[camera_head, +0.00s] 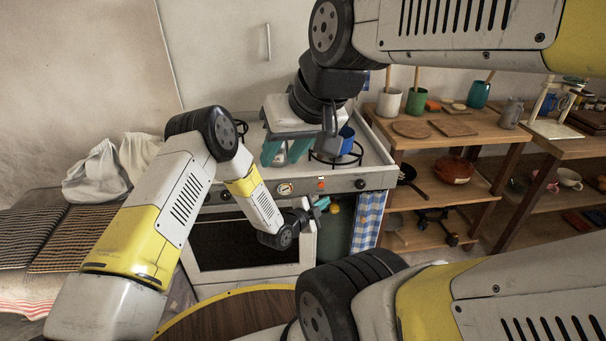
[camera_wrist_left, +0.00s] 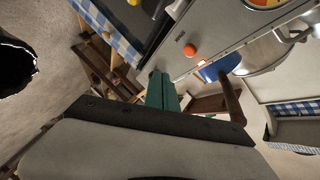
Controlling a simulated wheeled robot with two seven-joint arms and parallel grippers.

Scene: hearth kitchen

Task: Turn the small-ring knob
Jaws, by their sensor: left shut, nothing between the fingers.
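The stove (camera_head: 375,155) stands in the middle of the head view. Its front panel carries a dark knob (camera_head: 360,184) at the right, a dial gauge (camera_head: 285,188) and an orange light (camera_head: 320,183). I cannot tell for sure which knob is the small-ring one. My left gripper (camera_head: 321,204) is shut and empty, just in front of and below the panel, left of the right-hand knob and apart from it. Its teal fingers also show in the left wrist view (camera_wrist_left: 162,92). My right gripper (camera_head: 285,152) is over the hob with its teal fingers apart.
A blue pot (camera_head: 346,140) stands on a burner ring, close to my right gripper. A blue checked towel (camera_head: 369,218) hangs at the stove's right front. Wooden shelves (camera_head: 490,185) with crockery stand to the right. A round table (camera_head: 225,318) is in front of the stove.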

